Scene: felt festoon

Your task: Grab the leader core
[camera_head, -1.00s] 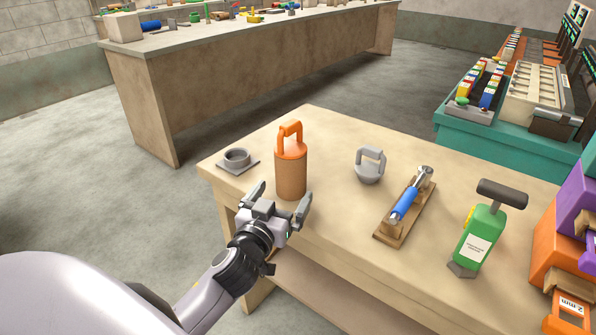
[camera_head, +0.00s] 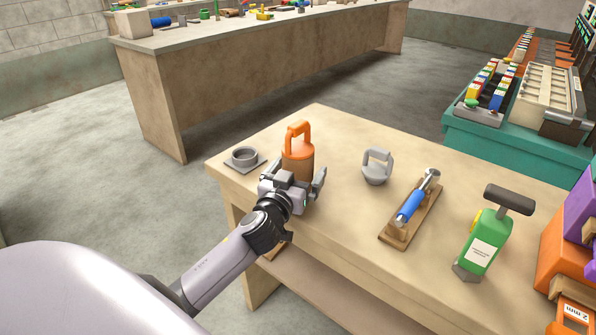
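A brown cylinder with an orange top and an orange loop handle (camera_head: 298,150) stands upright near the left end of the wooden table (camera_head: 345,215). It is the thing nearest my gripper; no label marks it as the leader core. My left gripper (camera_head: 296,174) is in front of it, with its fingers spread to either side of the cylinder's lower body. The gripper hides the cylinder's base. I cannot tell whether the fingers touch it. My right gripper is not in view.
A grey flanged ring (camera_head: 243,157) lies close left of the cylinder. To the right are a grey handled piece (camera_head: 376,167), a blue roller on a wooden stand (camera_head: 410,210), a green bottle with a black T-handle (camera_head: 484,240) and orange and purple bins (camera_head: 563,243).

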